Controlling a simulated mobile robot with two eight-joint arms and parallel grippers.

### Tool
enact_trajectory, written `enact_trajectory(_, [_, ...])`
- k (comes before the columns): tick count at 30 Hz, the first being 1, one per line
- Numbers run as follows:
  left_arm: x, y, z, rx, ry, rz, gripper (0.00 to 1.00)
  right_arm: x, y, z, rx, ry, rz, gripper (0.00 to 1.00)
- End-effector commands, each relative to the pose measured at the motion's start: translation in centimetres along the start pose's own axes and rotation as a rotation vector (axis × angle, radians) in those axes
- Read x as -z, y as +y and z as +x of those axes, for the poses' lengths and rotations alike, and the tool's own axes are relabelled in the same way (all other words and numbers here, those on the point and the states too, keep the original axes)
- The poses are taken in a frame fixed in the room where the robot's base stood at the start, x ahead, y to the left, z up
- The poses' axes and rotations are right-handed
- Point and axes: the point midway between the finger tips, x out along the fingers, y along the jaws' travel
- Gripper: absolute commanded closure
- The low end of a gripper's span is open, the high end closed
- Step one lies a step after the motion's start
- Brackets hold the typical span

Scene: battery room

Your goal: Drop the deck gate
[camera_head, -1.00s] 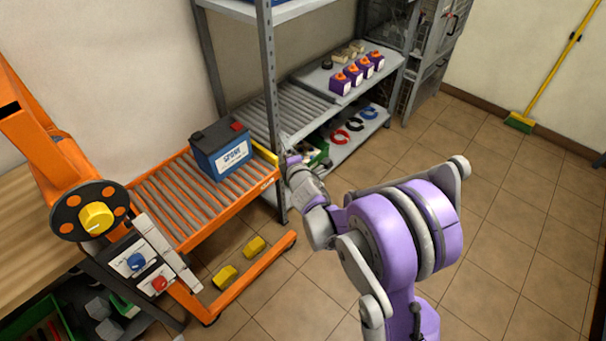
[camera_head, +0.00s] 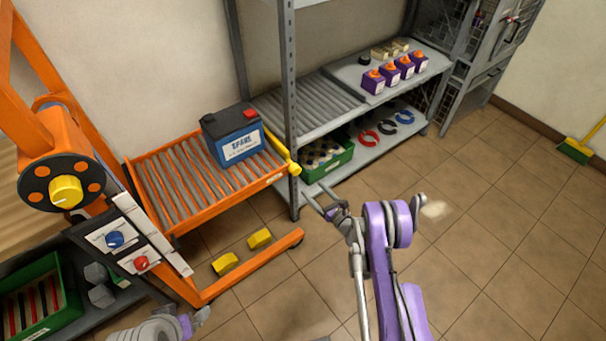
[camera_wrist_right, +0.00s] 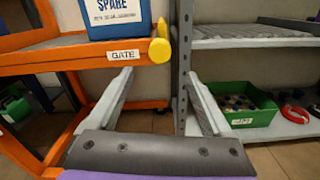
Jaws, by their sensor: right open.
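The deck gate is a yellow bar (camera_head: 279,147) along the right end of the orange roller deck, with a rounded yellow knob (camera_head: 294,169) at its near end. In the right wrist view the yellow knob (camera_wrist_right: 159,47) stands just right of a white GATE label (camera_wrist_right: 124,55). My right gripper (camera_head: 317,193) is open and empty, in front of and below the knob, apart from it. Its spread fingers (camera_wrist_right: 157,80) point toward the deck end and the rack post. Part of my left gripper (camera_head: 192,322) shows at the bottom left; its jaws are unclear.
A blue SPARE battery (camera_head: 232,136) sits on the roller deck (camera_head: 170,200) near the gate. A grey rack post (camera_head: 291,110) stands close beside the knob. A green crate (camera_head: 345,160) is on the lower shelf. Yellow blocks (camera_head: 259,238) lie below the deck.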

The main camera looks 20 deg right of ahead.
Motion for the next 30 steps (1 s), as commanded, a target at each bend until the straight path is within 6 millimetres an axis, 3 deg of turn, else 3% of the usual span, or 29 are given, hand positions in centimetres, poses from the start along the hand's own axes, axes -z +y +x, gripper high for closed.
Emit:
enact_trajectory(9, [0.3, 0.0, -0.5, 0.000, 0.002, 0.000, 0.04, -0.1, 0.1, 6.0, 0.000, -0.001, 0.004, 0.16])
enact_trajectory(15, [0.3, 0.0, -0.7, 0.000, 0.002, 0.000, 0.04, -0.1, 0.0, 8.8, 0.001, -0.001, 0.003, 0.16])
enact_trajectory(28, [0.4, 0.0, -0.7, 0.000, 0.002, 0.000, 0.04, -0.1, 0.0, 9.8, 0.002, -0.001, 0.004, 0.16])
enact_trajectory(30, [0.4, 0.0, -0.7, 0.000, 0.002, 0.000, 0.04, -0.1, 0.0, 9.8, 0.002, -0.001, 0.004, 0.28])
